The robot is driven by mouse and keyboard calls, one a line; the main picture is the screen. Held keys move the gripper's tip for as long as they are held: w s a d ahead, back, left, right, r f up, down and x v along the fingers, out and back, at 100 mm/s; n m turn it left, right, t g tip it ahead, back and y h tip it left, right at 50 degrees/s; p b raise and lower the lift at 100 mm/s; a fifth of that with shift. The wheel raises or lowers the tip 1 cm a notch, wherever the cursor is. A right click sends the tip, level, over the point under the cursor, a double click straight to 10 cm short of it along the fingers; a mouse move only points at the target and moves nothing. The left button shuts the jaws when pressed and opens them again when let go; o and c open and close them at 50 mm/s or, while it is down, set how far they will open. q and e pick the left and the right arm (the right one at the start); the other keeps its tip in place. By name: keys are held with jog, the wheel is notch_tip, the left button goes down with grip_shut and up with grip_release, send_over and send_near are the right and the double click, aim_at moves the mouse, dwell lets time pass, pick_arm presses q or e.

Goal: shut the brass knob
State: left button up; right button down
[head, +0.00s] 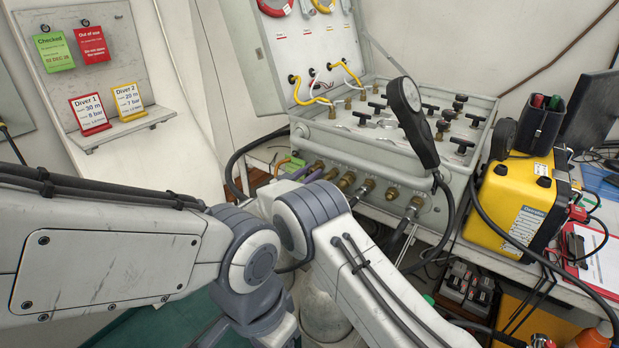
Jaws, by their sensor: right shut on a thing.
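The grey air panel case (400,176) stands open on a bench, with a row of brass knobs and fittings along its front face. My right gripper (306,172) is at the left end of this row, mostly hidden behind my own arm. It is shut on the brass knob (317,166), of which only a small part shows. How far the knob is turned cannot be seen. My left arm comes in from the left and bends down in front; its gripper is not in view.
Other brass fittings (347,180) sit close to the right. A black handheld gauge (412,120) stands up over the panel's black T-handles. A yellow case (515,205) is at the right. A board with tags (125,65) hangs at the left. Hoses hang below the panel.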

jog(key=shift+s+a+f+m+b, duration=0.1)
jog(key=shift+f+m+b, duration=0.05)
jog(key=shift+m+b, duration=5.45)
jog(key=shift+m, duration=0.3)
jog(key=c, duration=0.9)
grip_release()
